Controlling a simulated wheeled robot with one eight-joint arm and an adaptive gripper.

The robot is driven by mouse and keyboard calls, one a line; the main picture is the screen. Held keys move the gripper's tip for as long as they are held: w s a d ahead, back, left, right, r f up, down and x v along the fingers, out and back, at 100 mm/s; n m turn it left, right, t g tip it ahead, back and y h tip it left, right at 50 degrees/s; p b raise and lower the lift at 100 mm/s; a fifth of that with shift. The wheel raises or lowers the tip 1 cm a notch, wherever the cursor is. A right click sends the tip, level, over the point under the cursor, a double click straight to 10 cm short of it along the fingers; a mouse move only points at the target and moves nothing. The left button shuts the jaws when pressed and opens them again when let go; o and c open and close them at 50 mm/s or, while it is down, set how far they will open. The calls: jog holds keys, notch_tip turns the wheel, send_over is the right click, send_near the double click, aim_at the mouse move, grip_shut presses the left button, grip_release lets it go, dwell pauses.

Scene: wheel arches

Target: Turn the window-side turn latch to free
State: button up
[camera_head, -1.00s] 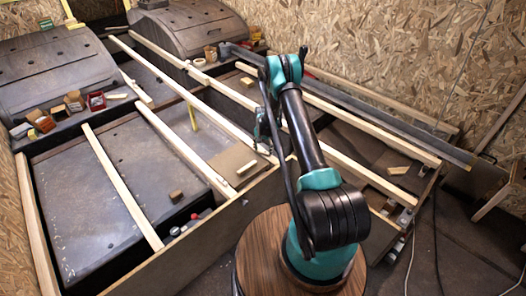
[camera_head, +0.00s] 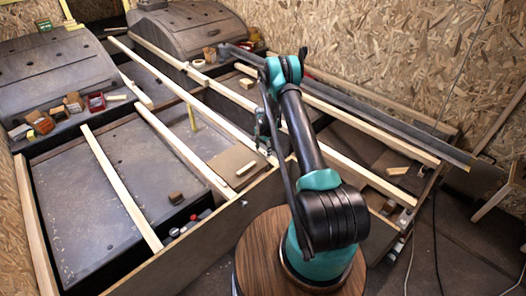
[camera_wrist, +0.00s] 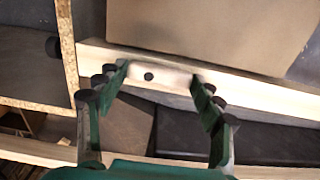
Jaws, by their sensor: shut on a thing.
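In the head view my gripper (camera_head: 265,147) is low at the batten in the middle of the frame; the latch is too small and covered there to make out.
A brown panel (camera_wrist: 215,35) borders the batten in the wrist view. Chipboard (camera_wrist: 38,50) stands at left. In the head view, long battens cross the bays, small boxes (camera_head: 73,102) stand at left, and another pale block (camera_head: 247,168) lies on a brown board (camera_head: 228,165).

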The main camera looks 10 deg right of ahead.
aim_at(263, 151)
jog(key=o, duration=1.2)
jog(key=shift+c, duration=0.2)
notch_tip(263, 151, up, 12)
